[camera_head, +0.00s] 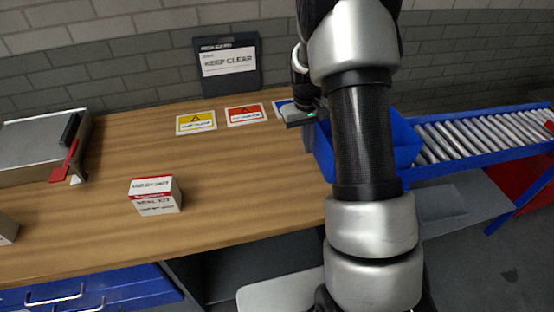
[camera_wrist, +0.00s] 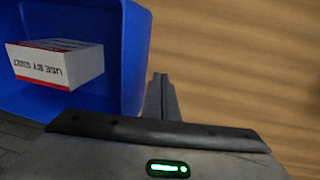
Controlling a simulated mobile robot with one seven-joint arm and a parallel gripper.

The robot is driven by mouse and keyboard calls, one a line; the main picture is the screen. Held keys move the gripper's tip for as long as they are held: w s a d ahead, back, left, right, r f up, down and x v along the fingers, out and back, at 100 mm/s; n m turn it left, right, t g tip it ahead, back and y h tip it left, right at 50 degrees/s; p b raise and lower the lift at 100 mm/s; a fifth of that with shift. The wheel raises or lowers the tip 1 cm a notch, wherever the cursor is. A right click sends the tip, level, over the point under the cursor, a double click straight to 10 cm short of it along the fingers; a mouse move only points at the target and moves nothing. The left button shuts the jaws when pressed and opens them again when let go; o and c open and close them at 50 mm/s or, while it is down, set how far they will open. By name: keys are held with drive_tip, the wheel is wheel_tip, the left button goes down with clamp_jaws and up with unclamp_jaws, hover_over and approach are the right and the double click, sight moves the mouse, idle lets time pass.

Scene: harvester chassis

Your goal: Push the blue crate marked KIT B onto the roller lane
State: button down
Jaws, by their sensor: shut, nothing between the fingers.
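The blue crate (camera_head: 408,140) is at the table's right end, by the near end of the roller lane (camera_head: 480,136). My arm hides its middle, and no KIT B mark is visible. The crate (camera_wrist: 137,50) fills the upper left of the wrist view and holds a white box with red bands (camera_wrist: 58,64). My gripper (camera_head: 304,117) is at the crate's left side in the head view. In the wrist view my gripper (camera_wrist: 160,88) is shut and empty, close beside the crate's outer wall. I cannot tell whether they touch.
A small white and red box (camera_head: 156,196) stands on the wooden table (camera_head: 95,225). A metal case (camera_head: 30,145) is at left.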

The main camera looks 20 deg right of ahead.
drive_tip(key=shift+d+f, duration=0.2)
drive_tip(key=shift+d, duration=4.3)
drive_tip(key=shift+d+f, duration=0.2)
drive_tip(key=shift+d, duration=4.3)
drive_tip(key=shift+d+f, duration=0.2)
drive_tip(key=shift+d, duration=4.3)
drive_tip(key=shift+a, duration=0.15)
drive_tip(key=shift+a+b, duration=0.35)
drive_tip(key=shift+a, duration=1.8)
wheel_tip(320, 180, up, 14)
drive_tip(key=p, duration=0.8)
